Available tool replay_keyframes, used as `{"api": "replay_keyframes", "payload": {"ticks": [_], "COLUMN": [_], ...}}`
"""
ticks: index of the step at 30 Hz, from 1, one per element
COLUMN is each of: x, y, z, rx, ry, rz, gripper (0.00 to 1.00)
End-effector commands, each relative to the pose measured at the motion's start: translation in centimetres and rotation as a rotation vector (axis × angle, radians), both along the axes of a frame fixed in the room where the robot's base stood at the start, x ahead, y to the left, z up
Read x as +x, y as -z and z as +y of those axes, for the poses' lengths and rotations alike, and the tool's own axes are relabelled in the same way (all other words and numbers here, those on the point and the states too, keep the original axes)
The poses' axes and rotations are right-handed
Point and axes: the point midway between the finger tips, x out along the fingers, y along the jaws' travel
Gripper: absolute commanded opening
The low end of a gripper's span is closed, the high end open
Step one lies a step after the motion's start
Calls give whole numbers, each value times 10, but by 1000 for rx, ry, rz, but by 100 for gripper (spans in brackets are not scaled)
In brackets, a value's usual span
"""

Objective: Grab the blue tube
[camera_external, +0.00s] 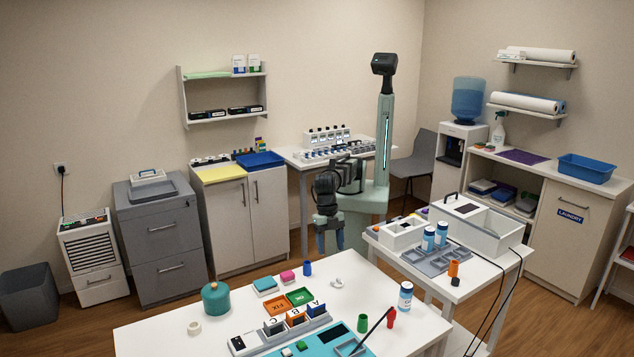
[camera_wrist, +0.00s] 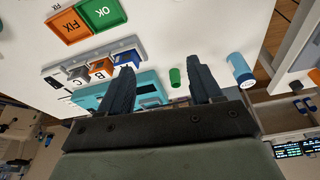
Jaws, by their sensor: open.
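A small upright blue tube (camera_external: 307,268) stands on the white front table, behind the green OK tray and right of a pink block. I cannot make it out in the wrist view. My gripper (camera_wrist: 161,78) is open in the wrist view, its two dark fingers apart with nothing held between them. A green tube (camera_wrist: 175,77) shows beyond the gap between the fingers.
The white table (camera_external: 165,338) also holds orange FIX and green OK trays (camera_external: 299,296), a teal jar (camera_external: 216,298), lettered bins, a red tube (camera_external: 391,317) and a labelled blue bottle (camera_external: 405,295). A side table with bottles and boxes stands to the right.

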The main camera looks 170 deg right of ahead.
Motion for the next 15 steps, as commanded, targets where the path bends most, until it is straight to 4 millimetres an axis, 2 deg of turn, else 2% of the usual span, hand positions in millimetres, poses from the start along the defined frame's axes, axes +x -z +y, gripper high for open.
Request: {"api": "replay_keyframes", "payload": {"ticks": [1, 6, 9, 15], "x": [-5, -23, -34, -52], "y": [3, 11, 15, 21], "z": [-17, -65, -81, -88], "rx": [-9, -53, -89, -150], "ry": [8, -36, -122, -347], "rz": [5, 23, 35, 55], "gripper": [64, 64, 64, 64]}}
